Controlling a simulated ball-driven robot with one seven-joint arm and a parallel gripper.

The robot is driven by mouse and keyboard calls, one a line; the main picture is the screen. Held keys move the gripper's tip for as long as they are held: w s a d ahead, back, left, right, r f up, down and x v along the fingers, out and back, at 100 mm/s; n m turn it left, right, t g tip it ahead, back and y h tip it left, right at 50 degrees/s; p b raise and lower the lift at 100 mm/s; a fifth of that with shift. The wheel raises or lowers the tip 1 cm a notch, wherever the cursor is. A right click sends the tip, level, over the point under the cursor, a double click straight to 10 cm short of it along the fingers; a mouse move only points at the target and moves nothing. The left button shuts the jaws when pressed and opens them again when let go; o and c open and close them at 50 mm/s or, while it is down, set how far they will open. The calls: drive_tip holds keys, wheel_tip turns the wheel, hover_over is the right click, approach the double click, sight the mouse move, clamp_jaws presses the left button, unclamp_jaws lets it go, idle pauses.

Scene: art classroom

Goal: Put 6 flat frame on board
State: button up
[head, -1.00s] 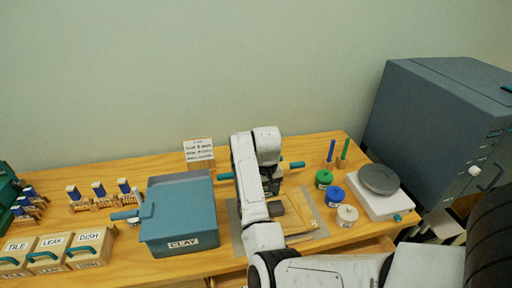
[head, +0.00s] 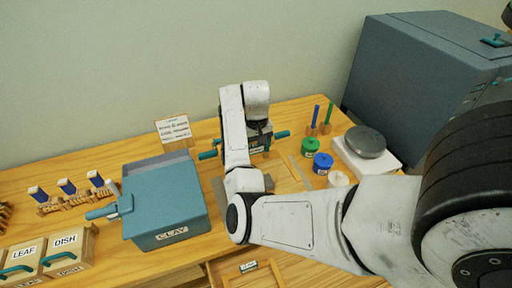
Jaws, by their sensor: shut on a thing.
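My gripper (head: 261,148) points down over the worktable, under the white wrist. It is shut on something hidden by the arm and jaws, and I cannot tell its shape. The board area lies in front of it, mostly covered by my arm; a pale wooden strip (head: 300,171) shows on its right side. I cannot make out a separate flat frame. A roller-like tool with teal handles (head: 283,134) shows on both sides of the gripper; whether the jaws touch it is unclear.
A blue-grey CLAY bin (head: 165,205) stands left of the arm. Green (head: 310,147) and blue (head: 322,163) lidded jars and a scale with a grey disc (head: 366,142) stand right. A sign (head: 173,130) stands behind. A large grey cabinet (head: 425,75) fills the right.

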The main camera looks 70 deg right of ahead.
wheel_tip(320, 180, down, 2)
drive_tip(key=shift+b, duration=0.7)
drive_tip(key=shift+f+b, duration=0.45)
drive_tip(key=shift+f, duration=1.4)
drive_tip(key=o, duration=1.1)
drive_tip(key=shift+o, duration=0.2)
wheel_tip(320, 180, up, 8)
drive_tip(key=p, duration=0.8)
drive_tip(key=shift+r, duration=0.1)
